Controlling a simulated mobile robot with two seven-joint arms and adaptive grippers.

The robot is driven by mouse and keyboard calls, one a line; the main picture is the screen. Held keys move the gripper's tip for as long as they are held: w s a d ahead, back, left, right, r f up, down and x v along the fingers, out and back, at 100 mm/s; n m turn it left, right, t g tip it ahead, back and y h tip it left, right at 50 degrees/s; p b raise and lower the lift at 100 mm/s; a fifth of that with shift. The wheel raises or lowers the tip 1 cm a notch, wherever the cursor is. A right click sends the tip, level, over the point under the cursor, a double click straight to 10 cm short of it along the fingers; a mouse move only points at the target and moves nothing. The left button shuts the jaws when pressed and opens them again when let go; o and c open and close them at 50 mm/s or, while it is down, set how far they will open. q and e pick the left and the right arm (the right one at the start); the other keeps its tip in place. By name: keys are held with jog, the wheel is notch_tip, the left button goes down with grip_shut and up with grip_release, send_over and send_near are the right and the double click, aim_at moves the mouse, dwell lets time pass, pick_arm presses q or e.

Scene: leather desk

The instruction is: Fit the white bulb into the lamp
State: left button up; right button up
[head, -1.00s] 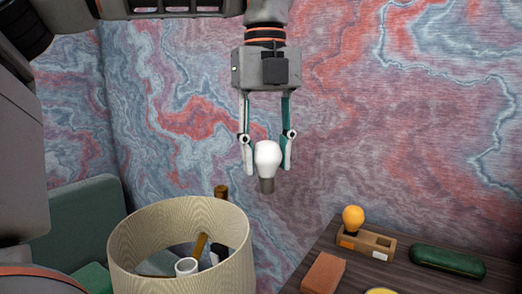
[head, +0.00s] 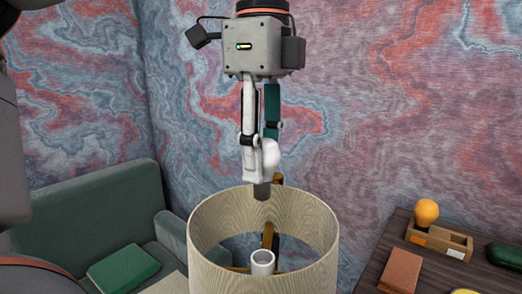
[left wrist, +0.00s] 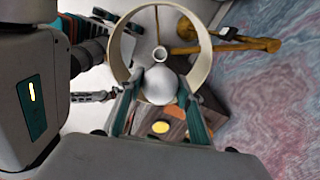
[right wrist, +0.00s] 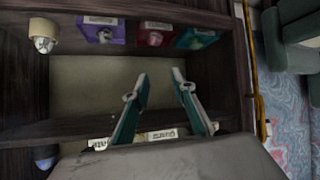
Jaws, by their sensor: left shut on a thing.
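The white bulb (head: 270,158) is in my left gripper (head: 262,150), which is shut on it. The bulb hangs upright with its grey base (head: 262,191) down, over the open top of the lamp's shade. The beige shade (head: 225,262) is at the bottom middle, and the white socket (head: 262,262) shows inside it, below the bulb and apart from it. In the left wrist view the bulb (left wrist: 160,86) lies between the fingers, with the socket (left wrist: 159,53) just beyond it. My right gripper (right wrist: 160,85) is open and empty in front of a shelf compartment.
A dark desk (head: 375,262) at the right holds a wooden holder (head: 440,240) with a yellow bulb (head: 426,212), a brown block (head: 402,270) and a green case (head: 505,255). A green sofa (head: 90,205) stands at the left.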

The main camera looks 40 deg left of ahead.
aim_at(263, 197)
pick_arm(q)
jog(key=shift+d, duration=0.1)
pick_arm(e)
jog(key=shift+s+d+f, duration=0.1)
jog(key=shift+d+f, duration=0.05)
jog(key=shift+d, duration=0.05)
